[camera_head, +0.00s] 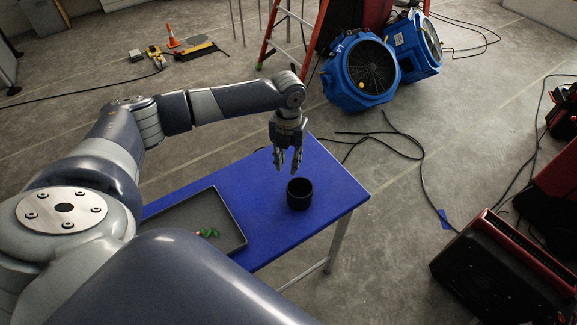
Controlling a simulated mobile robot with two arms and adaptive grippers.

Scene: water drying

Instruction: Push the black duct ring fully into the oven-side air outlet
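The black duct ring (299,195) stands upright on the blue table (335,190), near the table's right end. My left gripper (287,166) hangs above and just behind the ring, pointing down. Its fingers are apart with nothing visible between them, and a small gap shows between fingertips and ring. My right gripper is not in view. I cannot make out an oven-side air outlet for certain; a black and red machine (500,270) with a slotted top edge lies on the floor at the lower right.
A dark tray (243,243) with small red and green items (207,232) lies on the table's left part. Blue blowers (362,72) and a red ladder (292,30) stand behind. Black cables (420,170) cross the floor right of the table.

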